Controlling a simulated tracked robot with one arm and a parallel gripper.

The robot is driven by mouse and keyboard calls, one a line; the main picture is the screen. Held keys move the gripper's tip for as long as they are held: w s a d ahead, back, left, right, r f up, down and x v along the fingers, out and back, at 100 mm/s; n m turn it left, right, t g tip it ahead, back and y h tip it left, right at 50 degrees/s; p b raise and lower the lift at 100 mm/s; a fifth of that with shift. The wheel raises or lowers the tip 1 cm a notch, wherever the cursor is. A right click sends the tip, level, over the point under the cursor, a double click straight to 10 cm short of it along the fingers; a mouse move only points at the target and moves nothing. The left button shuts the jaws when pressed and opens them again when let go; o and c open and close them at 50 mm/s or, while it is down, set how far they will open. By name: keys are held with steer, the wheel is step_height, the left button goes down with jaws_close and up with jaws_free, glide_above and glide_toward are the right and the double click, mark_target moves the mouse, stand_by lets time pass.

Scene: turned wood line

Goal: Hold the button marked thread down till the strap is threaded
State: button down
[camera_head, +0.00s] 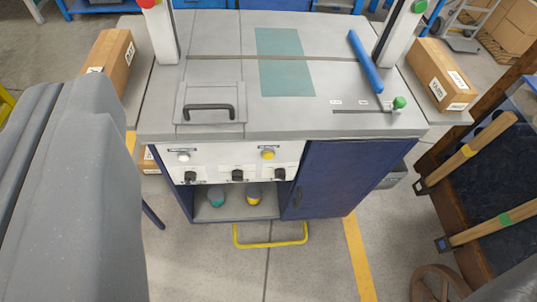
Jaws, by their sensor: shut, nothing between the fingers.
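A grey strapping machine (215,38) with a blue cabinet stands ahead. Its white front panel (227,160) carries a white button (184,156) at the left and a yellow button (268,154) at the right, each under a small dark label. The labels are too small to read, so I cannot tell which button is marked thread. Three black knobs sit below, one of them the middle knob (237,175). A dark slot runs across the machine's top; I cannot make out a strap in it. My gripper's fingers do not show, and nothing is seen touching the buttons.
A lidded hatch (209,110), a teal patch (285,62), a blue bar (365,62) and a green knob (399,102) are on the top. Cardboard boxes (110,60) (440,75) flank it. A yellow rail (270,243) is low in front. Wooden-handled mallets (485,145) hang at right.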

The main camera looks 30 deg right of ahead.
steer(key=w+f+m+g+p, duration=0.1)
steer(key=w+f+m+p, duration=0.1)
steer(key=w+f, duration=0.75)
steer(key=m+g+h+p, duration=0.1)
steer(key=m+g+p, duration=0.2)
steer(key=m, duration=0.3)
glide_toward(268, 155)
steer(key=a+r, duration=1)
steer(key=r, duration=0.2)
steer(key=s+d+f+m+g+h+p, duration=0.1)
steer(key=s+d+f+m, duration=0.1)
steer(key=f, duration=0.6)
steer(key=s+d+f+m+g+h+p, duration=0.1)
steer(key=s+d+f+g, duration=0.1)
steer(key=d+f, duration=0.3)
step_height(268, 155, down, 4)
steer(key=shift+s+f+m, duration=0.15)
steer(key=shift+s+m, duration=0.1)
steer(key=shift+m, duration=0.15)
steer(key=shift+w+d, duration=0.1)
steer(key=shift+d, duration=0.05)
steer(key=w+d+p, duration=0.2)
steer(key=w+p, duration=0.3)
steer(key=w, duration=0.3)
steer(key=shift+d, duration=0.2)
steer(key=shift+w, duration=0.15)
